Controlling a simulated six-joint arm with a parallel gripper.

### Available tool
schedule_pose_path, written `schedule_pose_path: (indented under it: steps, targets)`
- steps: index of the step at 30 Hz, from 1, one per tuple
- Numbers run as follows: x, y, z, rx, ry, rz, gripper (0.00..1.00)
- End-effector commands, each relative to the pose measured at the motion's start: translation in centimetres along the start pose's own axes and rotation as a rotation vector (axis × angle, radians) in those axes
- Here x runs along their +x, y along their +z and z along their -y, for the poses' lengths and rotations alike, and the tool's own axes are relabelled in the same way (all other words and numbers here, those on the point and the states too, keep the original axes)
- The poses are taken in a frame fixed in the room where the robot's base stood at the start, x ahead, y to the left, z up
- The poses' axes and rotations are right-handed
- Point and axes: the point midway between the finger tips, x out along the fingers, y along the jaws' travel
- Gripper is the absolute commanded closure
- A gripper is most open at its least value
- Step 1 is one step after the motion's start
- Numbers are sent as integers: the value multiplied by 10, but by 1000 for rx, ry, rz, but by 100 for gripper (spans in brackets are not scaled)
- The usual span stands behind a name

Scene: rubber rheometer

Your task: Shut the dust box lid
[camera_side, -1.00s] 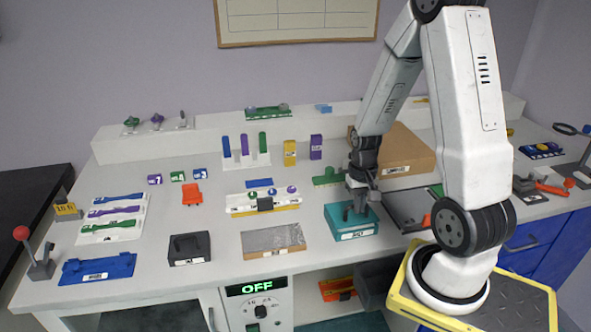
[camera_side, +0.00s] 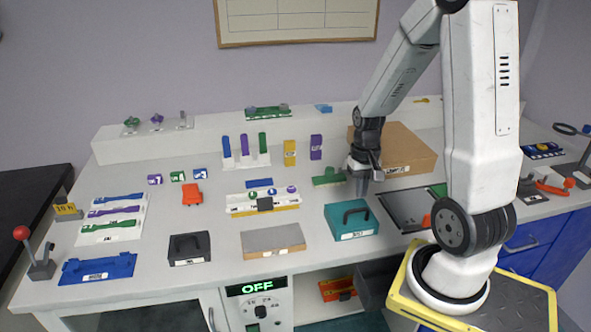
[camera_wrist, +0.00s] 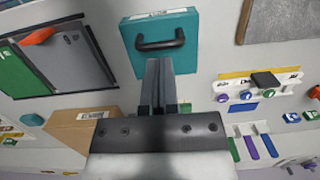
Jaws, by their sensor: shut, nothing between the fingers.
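A teal box (camera_side: 337,226) with a dark handle and a white label stands on the bench in front of my gripper. Its label is too small to read for sure, but it looks like the dust box. Its lid lies flat and looks shut, with the handle on top. The box shows at the top of the wrist view (camera_wrist: 186,62). My gripper (camera_side: 361,195) is shut and empty, above the bench by the box's back right corner, apart from the handle. Its fingers point towards the box in the wrist view (camera_wrist: 161,66).
A black box with a handle (camera_side: 190,258) and a flat grey-topped board (camera_side: 273,241) stand to the left. A cardboard box (camera_side: 415,150) is behind my gripper. A dark recessed tray (camera_side: 408,210) lies right of the teal box. Bare bench lies between these things.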

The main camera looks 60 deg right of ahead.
Motion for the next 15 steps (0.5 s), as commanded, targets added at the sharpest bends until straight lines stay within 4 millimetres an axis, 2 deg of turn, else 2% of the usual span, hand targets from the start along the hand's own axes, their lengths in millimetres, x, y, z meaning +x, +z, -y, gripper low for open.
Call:
schedule_pose_path:
  steps: [15]
  targets:
    - [-37, 31, 0, -1, 0, -4, 100]
